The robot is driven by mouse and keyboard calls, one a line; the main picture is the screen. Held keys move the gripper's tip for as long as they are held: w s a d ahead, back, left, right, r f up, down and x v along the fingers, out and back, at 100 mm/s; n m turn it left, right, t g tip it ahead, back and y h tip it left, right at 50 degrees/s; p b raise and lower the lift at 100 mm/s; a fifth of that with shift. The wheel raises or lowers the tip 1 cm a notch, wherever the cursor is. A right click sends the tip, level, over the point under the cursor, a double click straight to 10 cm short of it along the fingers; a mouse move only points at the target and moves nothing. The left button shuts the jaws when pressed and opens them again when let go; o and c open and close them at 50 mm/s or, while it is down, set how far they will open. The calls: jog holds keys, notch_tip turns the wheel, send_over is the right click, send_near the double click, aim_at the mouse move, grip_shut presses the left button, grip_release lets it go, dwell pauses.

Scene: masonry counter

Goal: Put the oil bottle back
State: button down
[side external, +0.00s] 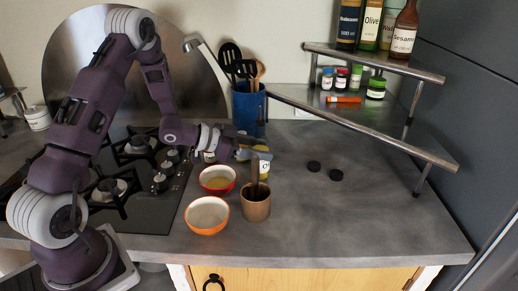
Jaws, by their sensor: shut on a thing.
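My gripper (252,153) is at the middle of the counter, just above and behind a brown cup. It is shut on the oil bottle, a small yellowish bottle. A white label (264,169) with a dark letter shows just right of and below the fingers. The gripper and the cup hide much of the bottle, so I cannot tell its tilt or whether its base touches the counter. A larger bottle marked "Olive" (371,20) stands on the upper shelf among other bottles.
Two bowls (207,216) (217,181) stand left of the brown cup (256,207). A metal corner shelf (360,121) holds jars and an orange item. A blue utensil holder (248,110) stands behind. The right counter is clear.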

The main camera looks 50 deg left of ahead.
jog(key=c, duration=0.7)
grip_release()
jog(key=shift+f, duration=0.1)
jog(key=shift+o, duration=0.2)
jog(key=v, duration=1.2)
notch_tip(320, 180, up, 9)
jog(key=w+a+n+y, duration=0.2)
jog(key=y, duration=0.6)
jog(key=s+d+r+n+g, duration=0.1)
jog(key=s+d+g, duration=0.1)
jog(key=s+d, duration=0.3)
jog(key=s+d+n+g+h, duration=0.1)
jog(key=s+d, duration=0.4)
jog(key=s, duration=0.6)
jog(key=s+d+r+n+g+h, duration=0.1)
jog(key=s+d+g, duration=0.2)
jog(key=s+d, duration=0.2)
jog(key=s, duration=0.3)
jog(key=shift+s+d+r, duration=0.3)
jog(key=shift+s, duration=0.05)
